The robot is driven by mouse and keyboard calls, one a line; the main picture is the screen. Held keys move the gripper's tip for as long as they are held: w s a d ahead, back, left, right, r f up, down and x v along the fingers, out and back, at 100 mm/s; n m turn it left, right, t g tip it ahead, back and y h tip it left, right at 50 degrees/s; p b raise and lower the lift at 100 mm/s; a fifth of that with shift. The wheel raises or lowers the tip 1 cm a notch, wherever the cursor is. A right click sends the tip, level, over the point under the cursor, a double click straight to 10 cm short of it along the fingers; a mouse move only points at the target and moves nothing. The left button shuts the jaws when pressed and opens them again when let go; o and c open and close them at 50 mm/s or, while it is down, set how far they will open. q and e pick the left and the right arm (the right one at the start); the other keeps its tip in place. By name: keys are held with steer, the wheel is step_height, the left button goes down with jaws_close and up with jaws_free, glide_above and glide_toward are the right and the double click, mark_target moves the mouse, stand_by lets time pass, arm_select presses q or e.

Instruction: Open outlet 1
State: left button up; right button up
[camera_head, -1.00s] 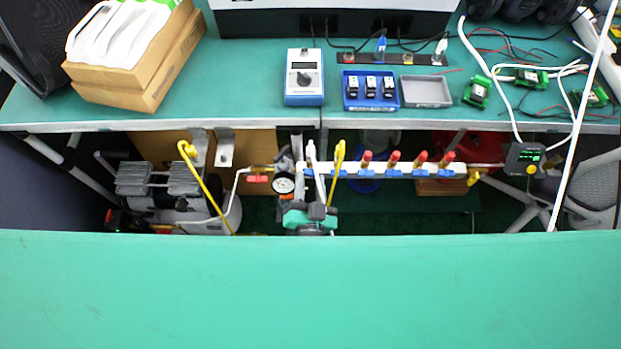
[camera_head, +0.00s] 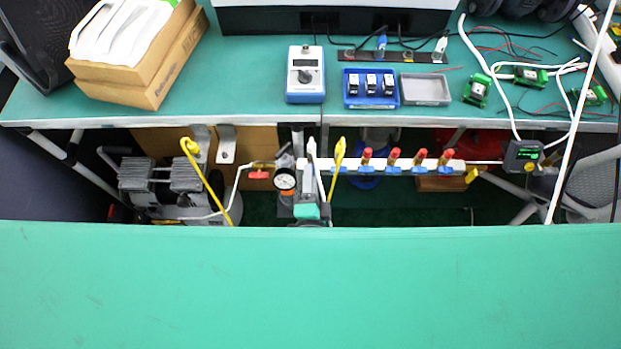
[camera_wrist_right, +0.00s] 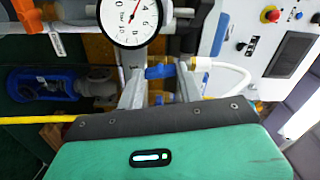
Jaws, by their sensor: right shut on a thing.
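The white outlet manifold (camera_head: 405,168) runs below the bench edge, with several blue handles (camera_head: 392,171) and red-capped ports (camera_head: 394,157) along it. A white hose (camera_head: 312,148) rises at its left end, and a yellow hose (camera_head: 339,157) is just right of it. My right gripper (camera_head: 306,212) is at this left end, seen from above. In the right wrist view its two grey fingers (camera_wrist_right: 160,84) are shut on a blue handle (camera_wrist_right: 158,71) at the white hose's fitting. The outlet number is not readable. My left gripper is not in view.
A pressure gauge (camera_head: 285,179) is close left of my right gripper, and a red handle (camera_head: 258,174) is further left. A compressor (camera_head: 160,180) stands at the left. A green surface (camera_head: 310,290) fills the foreground.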

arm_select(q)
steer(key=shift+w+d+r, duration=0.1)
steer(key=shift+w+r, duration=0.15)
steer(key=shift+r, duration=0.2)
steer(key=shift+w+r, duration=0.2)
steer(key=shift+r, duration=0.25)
arm_select(e)
steer(key=shift+m, duration=1.3)
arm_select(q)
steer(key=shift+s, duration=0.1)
arm_select(e)
steer(key=o, duration=0.7)
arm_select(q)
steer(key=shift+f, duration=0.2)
arm_select(e)
steer(key=s, duration=1.4)
